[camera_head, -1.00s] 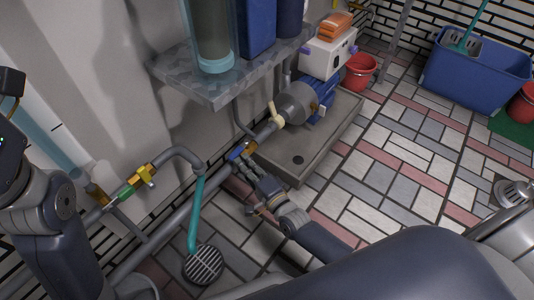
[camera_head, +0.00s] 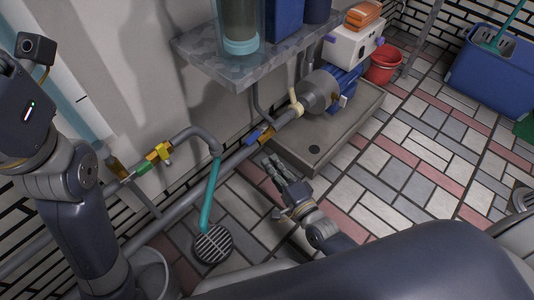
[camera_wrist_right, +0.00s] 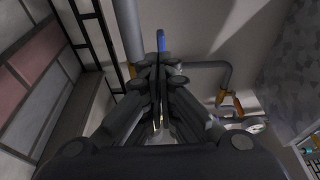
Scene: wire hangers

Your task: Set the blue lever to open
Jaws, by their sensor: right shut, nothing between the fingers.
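The blue lever (camera_head: 251,139) sits on the brass valve (camera_head: 267,134) in the grey pipe, left of the pump. It appears to lie roughly along the pipe, but it is small and its exact angle is hard to tell. My right gripper (camera_head: 268,161) is shut and empty, a little below and in front of the pipe, apart from the lever. In the right wrist view the shut fingertips (camera_wrist_right: 160,62) point toward the blue lever (camera_wrist_right: 160,40), which shows just beyond them. My left arm is at the left, but its gripper is out of view.
A teal hose (camera_head: 210,196) runs down to a floor drain (camera_head: 213,244). The blue pump (camera_head: 340,88) stands on a grey plinth (camera_head: 350,134). A shelf (camera_head: 240,70) overhangs the pipe.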

